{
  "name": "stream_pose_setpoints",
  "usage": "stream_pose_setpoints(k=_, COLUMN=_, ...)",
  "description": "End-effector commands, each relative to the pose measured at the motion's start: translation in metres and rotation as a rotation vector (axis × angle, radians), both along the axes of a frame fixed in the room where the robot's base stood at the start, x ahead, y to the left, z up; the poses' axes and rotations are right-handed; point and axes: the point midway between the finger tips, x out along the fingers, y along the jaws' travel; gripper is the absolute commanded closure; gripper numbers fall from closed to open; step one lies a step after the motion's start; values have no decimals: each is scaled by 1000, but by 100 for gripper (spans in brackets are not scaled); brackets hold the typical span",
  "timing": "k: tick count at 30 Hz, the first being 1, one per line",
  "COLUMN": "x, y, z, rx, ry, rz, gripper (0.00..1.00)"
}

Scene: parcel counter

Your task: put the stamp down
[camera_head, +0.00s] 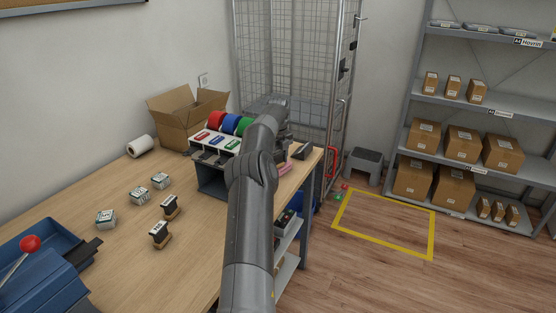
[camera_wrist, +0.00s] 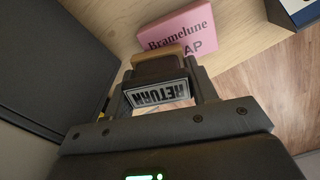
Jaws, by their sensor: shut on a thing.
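In the wrist view my gripper (camera_wrist: 163,88) is shut on a dark stamp (camera_wrist: 155,95) with a wooden edge and a white face reading RETURN in mirrored letters. The stamp is tilted, its lettered face partly toward the camera. A pink box (camera_wrist: 177,31) marked Bramelune lies just beyond it on the wooden counter (camera_wrist: 118,18). Whether the stamp touches the counter or the box, I cannot tell. In the head view my arm reaches over the counter's far right end and hides the held stamp. Two other stamps (camera_head: 170,207) (camera_head: 160,235) stand mid-counter.
Several small labelled blocks (camera_head: 140,196) and a blue press with a red knob (camera_head: 45,268) are at left. The wooden top between them is bare.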

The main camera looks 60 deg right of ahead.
Motion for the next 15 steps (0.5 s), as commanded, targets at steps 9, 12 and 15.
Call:
stream_pose_setpoints(k=9, x=0, y=0, z=-3, rx=1, ry=1, rz=0, gripper=39)
stream_pose_setpoints(k=12, x=0, y=0, z=-3, rx=0, ry=1, rz=0, gripper=31)
stream_pose_setpoints(k=15, x=0, y=0, z=-3, rx=0, ry=1, rz=0, gripper=26)
